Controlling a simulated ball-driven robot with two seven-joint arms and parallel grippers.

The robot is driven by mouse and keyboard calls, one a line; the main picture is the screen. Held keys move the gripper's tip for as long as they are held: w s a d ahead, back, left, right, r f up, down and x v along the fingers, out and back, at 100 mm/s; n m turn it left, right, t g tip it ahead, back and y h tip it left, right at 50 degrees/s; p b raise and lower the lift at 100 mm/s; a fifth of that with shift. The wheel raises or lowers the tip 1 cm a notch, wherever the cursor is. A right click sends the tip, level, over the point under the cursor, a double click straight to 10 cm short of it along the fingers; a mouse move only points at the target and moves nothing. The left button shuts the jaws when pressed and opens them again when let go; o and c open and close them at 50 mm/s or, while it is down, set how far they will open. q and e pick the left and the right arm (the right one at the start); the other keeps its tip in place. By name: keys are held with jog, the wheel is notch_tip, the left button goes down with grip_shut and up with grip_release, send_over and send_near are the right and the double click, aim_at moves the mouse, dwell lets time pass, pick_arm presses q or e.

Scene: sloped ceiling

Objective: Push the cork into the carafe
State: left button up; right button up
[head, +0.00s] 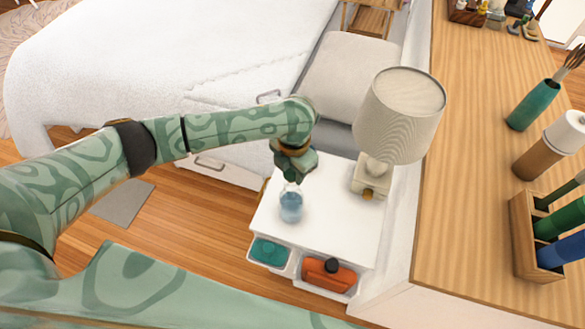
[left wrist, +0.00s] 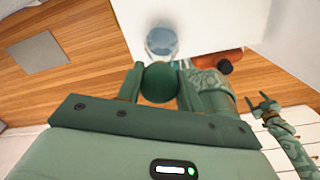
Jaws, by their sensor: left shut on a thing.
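The blue glass carafe (head: 291,207) stands upright on the white bedside table, and its round body shows beyond my fingers in the left wrist view (left wrist: 161,41). My left gripper (head: 291,176) is above the carafe's neck. In the left wrist view it is shut on a round dark green cork (left wrist: 158,84). Whether the cork touches the carafe's mouth I cannot tell, as the fingers and cork cover the neck. My right gripper (left wrist: 258,101) shows at the right of the left wrist view, away from the carafe, with its fingers spread and seemingly empty.
The white bedside table (head: 340,225) also bears a lamp (head: 400,115) at its back right. Bins with a teal item (head: 268,252) and an orange item (head: 328,274) hang at its front. A bed (head: 160,60) lies behind, and a wooden counter (head: 470,180) runs along the right.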

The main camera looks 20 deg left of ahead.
pick_arm(q)
jog(key=shift+f, duration=0.45)
dwell(0.8)
jog(key=shift+f, duration=1.3)
dwell(1.7)
jog(key=o, duration=1.5)
jog(key=shift+s, duration=0.15)
